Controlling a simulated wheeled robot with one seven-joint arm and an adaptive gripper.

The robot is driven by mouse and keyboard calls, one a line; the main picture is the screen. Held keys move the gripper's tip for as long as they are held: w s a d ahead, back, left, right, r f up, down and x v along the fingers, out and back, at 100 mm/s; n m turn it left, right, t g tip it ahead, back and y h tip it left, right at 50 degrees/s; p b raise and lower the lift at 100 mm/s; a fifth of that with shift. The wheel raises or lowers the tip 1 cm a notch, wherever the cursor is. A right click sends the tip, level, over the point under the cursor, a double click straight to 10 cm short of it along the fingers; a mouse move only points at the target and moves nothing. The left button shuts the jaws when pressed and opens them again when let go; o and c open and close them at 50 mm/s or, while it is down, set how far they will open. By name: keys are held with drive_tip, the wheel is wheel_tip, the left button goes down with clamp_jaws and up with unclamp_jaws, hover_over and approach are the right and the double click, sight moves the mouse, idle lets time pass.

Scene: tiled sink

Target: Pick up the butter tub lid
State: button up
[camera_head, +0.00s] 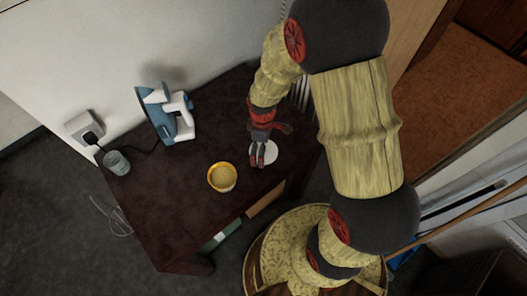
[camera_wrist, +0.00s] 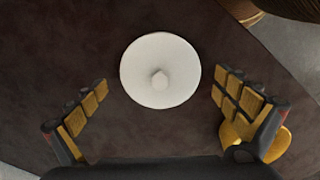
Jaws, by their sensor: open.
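The butter tub lid is a white round disc with a small knob in its middle. In the wrist view the lid (camera_wrist: 160,70) lies on the dark table, just ahead of and between my open fingers. In the head view the lid (camera_head: 266,154) is partly hidden behind my gripper (camera_head: 262,158), which is above it. In the wrist view my gripper (camera_wrist: 155,110) is open and empty, with its fingers apart on either side. A yellow tub (camera_head: 222,177) stands to the left of the lid, and part of it shows behind the right finger in the wrist view (camera_wrist: 282,143).
The dark table (camera_head: 185,215) has a blue and white iron (camera_head: 166,113) at the back and a grey-green cup (camera_head: 117,162) at the left corner. A wall socket (camera_head: 86,129) with a cord is behind. The table between the cup and tub is clear.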

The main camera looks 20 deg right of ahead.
drive_tip(key=shift+c, duration=0.9)
drive_tip(key=c, duration=0.8)
drive_tip(key=c, duration=0.3)
drive_tip(key=shift+s, duration=0.15)
drive_tip(key=shift+c, duration=1.1)
